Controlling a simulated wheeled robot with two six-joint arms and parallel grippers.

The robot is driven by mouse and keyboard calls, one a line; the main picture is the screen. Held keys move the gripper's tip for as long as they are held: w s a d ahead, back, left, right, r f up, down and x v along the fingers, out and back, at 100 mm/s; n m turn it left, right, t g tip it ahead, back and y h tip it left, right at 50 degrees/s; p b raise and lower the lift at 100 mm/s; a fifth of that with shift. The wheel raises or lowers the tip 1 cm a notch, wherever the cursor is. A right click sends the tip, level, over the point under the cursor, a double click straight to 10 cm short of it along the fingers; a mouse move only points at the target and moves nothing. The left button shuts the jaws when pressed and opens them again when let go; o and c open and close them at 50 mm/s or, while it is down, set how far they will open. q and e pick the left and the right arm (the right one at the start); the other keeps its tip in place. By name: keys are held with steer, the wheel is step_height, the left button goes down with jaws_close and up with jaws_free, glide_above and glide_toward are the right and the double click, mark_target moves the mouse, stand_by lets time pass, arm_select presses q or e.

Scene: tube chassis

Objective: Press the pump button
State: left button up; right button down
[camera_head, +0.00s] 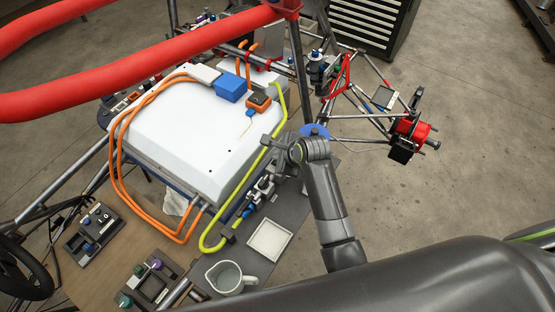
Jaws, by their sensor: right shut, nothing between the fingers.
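I cannot tell for sure which part is the pump button. A small dark control panel (96,224) with round knobs and switches lies on the wooden surface at the lower left. A second dark panel (150,281) with purple and green knobs is below it. My right gripper (273,144) is shut and empty, at the right edge of the white battery box (185,135), by the yellow-green hose (268,155). A blue disc (314,131) shows partly behind my right wrist. Whether the gripper touches anything cannot be told. My left gripper is not in view.
Orange cables (117,165) loop around the white box's left side. A white jug (228,278) and a pale square tray (269,240) stand near the front. Red tubes (130,75) cross the top left. A red and black hub (408,138) is at right; open floor lies beyond.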

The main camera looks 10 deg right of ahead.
steer(key=shift+s+d+f, duration=0.1)
steer(key=shift+s+f, duration=0.25)
steer(key=shift+f, duration=0.4)
steer(key=shift+r, duration=0.1)
steer(key=shift+w+d+r+p, duration=0.15)
steer(key=shift+r+p, duration=0.25)
steer(key=shift+r, duration=0.1)
steer(key=shift+d+r, duration=0.15)
